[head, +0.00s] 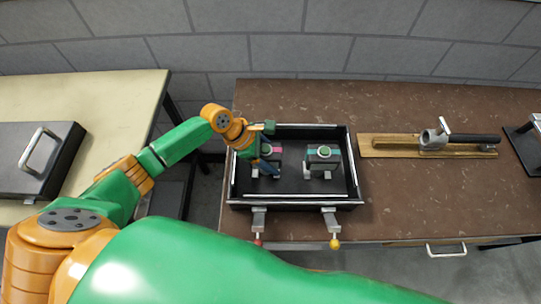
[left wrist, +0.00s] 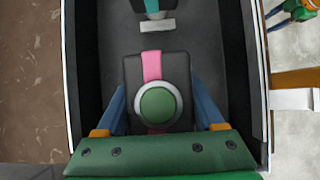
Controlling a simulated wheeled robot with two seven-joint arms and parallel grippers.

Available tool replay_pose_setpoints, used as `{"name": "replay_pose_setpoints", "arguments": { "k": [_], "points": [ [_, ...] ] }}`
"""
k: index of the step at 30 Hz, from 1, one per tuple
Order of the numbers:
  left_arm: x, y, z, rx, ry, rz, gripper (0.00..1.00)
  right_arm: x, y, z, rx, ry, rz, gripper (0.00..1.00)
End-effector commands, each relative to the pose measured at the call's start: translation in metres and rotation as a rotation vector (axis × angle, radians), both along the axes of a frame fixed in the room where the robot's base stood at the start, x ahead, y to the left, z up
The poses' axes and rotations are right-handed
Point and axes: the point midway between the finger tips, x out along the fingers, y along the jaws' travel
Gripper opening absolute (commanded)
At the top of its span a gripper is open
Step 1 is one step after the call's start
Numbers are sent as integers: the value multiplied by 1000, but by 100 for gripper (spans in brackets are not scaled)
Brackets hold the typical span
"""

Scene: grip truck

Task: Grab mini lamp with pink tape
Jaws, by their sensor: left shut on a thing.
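The mini lamp with pink tape (left wrist: 152,66) is a dark block with a round green top, a white ring and a pink strip. In the head view this lamp (head: 276,150) sits at the left inside the black tray. My left gripper (head: 264,166) reaches down over it. In the left wrist view the blue fingers of my left gripper (left wrist: 158,98) are shut on the lamp, one on each side. What looks like my right gripper (left wrist: 276,18) shows small at the top right corner of the left wrist view, partly cut off.
A second lamp with teal tape (head: 322,155) stands to the right in the same black tray (head: 300,201). Two clamps (head: 332,225) hang at the tray's front edge. A wooden board with a metal tool (head: 430,142) lies further right. A dark case (head: 40,158) is on the left table.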

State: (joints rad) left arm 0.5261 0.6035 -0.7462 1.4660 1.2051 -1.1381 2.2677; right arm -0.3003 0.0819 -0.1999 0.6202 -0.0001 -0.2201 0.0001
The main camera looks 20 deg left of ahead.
Motion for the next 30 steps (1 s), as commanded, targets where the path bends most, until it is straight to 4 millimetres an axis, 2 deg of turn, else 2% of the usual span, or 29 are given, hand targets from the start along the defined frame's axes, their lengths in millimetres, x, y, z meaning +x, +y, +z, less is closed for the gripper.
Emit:
{"name": "replay_pose_setpoints", "arguments": {
  "k": [1, 5, 7, 8, 9, 14, 21, 25, 30],
  "points": [
    [0, 0, 16, -1, 0, 1, 0, 0, 0, 19, 0, 0, 0, 50],
    [-2, 1, 43, -2, 0, 2, 0, 0, 0, 57, 0, 0, 0, 50],
    [-14, 8, 60, 0, 3, 1, 0, 0, 0, 81, 0, 0, 0, 50],
    [-18, 11, 60, 0, 1, 0, 0, 0, 0, 80, 0, 0, 0, 50],
    [-23, 14, 57, -1, -4, -1, 0, 0, 0, 67, 0, -1, 0, 50],
    [-45, 26, 85, 2, -4, -4, 0, 0, 1, 64, 1, 0, -1, 50],
    [-103, 59, 111, 7, 4, -2, 0, 0, 2, 64, 3, 0, -1, 50],
    [-116, 66, 118, 4, 1, 2, 0, 0, 2, 64, 3, 0, -1, 50],
    [-121, 68, 123, 0, -2, -1, 0, 0, 2, 64, 3, 0, -1, 50]
  ]
}}
